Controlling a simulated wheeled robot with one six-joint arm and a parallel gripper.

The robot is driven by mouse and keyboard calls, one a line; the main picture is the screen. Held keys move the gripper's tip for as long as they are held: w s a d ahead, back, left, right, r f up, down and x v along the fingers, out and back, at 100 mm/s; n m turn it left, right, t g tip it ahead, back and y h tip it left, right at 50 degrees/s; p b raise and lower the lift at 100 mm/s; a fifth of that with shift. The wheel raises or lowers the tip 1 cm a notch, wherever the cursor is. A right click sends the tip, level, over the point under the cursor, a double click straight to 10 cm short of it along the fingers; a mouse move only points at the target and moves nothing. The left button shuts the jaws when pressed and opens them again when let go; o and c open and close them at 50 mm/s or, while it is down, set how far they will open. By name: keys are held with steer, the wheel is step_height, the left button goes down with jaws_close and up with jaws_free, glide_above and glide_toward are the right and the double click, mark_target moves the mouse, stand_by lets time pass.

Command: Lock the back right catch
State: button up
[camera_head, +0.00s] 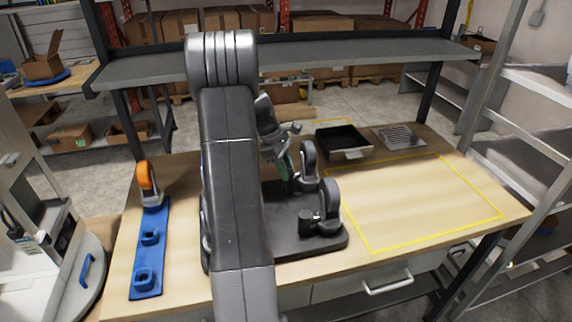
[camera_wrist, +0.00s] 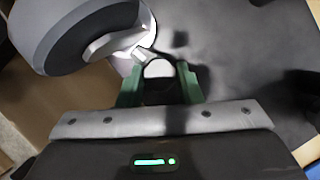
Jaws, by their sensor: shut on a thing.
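A dark base plate (camera_head: 285,243) lies on the workbench with upturned caster wheels on it. The back right caster (camera_head: 308,157) stands near the plate's far right corner, and the front right caster (camera_head: 329,200) stands nearer. My gripper (camera_head: 291,173) reaches down at the left side of the back right caster. In the wrist view, that caster's grey wheel and pale fork fill the upper left. The green fingers of my gripper (camera_wrist: 160,82) are closed around a small light part by the fork, apparently the back right catch (camera_wrist: 158,69). My arm hides the plate's left side.
A blue holder strip (camera_head: 148,262) with an orange-wheeled caster (camera_head: 147,182) stands at the left. A black tray (camera_head: 343,143) and a grey grate (camera_head: 399,137) are at the back right. The yellow-outlined area (camera_head: 425,200) is clear. A shelf (camera_head: 330,57) crosses above the bench.

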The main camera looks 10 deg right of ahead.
steer(key=shift+w+m+g+y+p, duration=0.1)
steer(key=shift+m+g+y+p, duration=0.25)
steer(key=shift+m, duration=0.75)
steer(key=o, duration=1)
steer(key=shift+w+r+b, duration=0.15)
steer(key=shift+r+b, duration=0.15)
steer(key=shift+r, duration=0.05)
steer(key=w+a, duration=0.2)
steer(key=a, duration=0.1)
steer(key=w+a+b, duration=0.1)
steer(key=w+a, duration=0.2)
steer(key=w+a+b, duration=0.1)
steer(key=w+a, duration=0.2)
steer(key=shift+w+r, duration=0.15)
steer(key=shift+r, duration=0.1)
steer(key=shift+d, duration=0.1)
